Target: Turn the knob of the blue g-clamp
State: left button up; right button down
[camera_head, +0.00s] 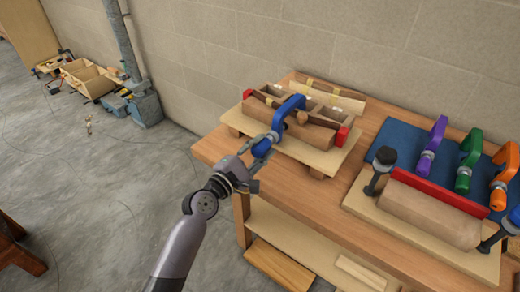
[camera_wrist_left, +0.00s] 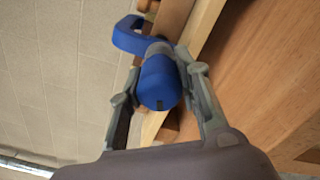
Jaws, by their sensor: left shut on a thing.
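The blue g-clamp (camera_head: 290,108) sits over the bent wood lamination and its form on the left side of the workbench. Its blue knob (camera_head: 262,148) points toward me. My left gripper (camera_head: 259,158) is shut on the knob, with one finger on each side. In the left wrist view the knob (camera_wrist_left: 160,82) lies between the two fingers of the gripper (camera_wrist_left: 164,92), and the clamp's curved frame (camera_wrist_left: 128,36) shows beyond it. My right gripper is not in view.
A second form with a wooden roll (camera_head: 420,208) stands on the bench at right. Bare bench top (camera_head: 310,190) lies between the forms. A grey wall is behind.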

pick_arm(q)
jog(key=m, duration=0.4)
jog(key=shift+m, duration=0.4)
jog(key=m, duration=0.3)
jog(key=shift+m+b, duration=0.3)
jog(key=m, duration=0.4)
jog(key=shift+m, duration=0.3)
jog(key=m, duration=0.3)
jog(key=shift+r+m+p, duration=0.1)
jog(key=shift+m+p, duration=0.2)
jog(key=shift+p, duration=0.1)
jog(key=m, duration=0.4)
jog(key=shift+p, duration=0.4)
jog(key=m+p, duration=0.1)
jog(key=m, duration=0.8)
jog(key=shift+s+r+m, duration=0.1)
jog(key=shift+m, duration=0.2)
jog(key=m, duration=0.4)
jog(key=shift+p, duration=0.4)
jog(key=m, duration=0.9)
jog(key=shift+d+m, duration=0.1)
jog(key=shift+m, duration=0.2)
jog(key=m, duration=0.9)
jog(key=shift+r, duration=0.1)
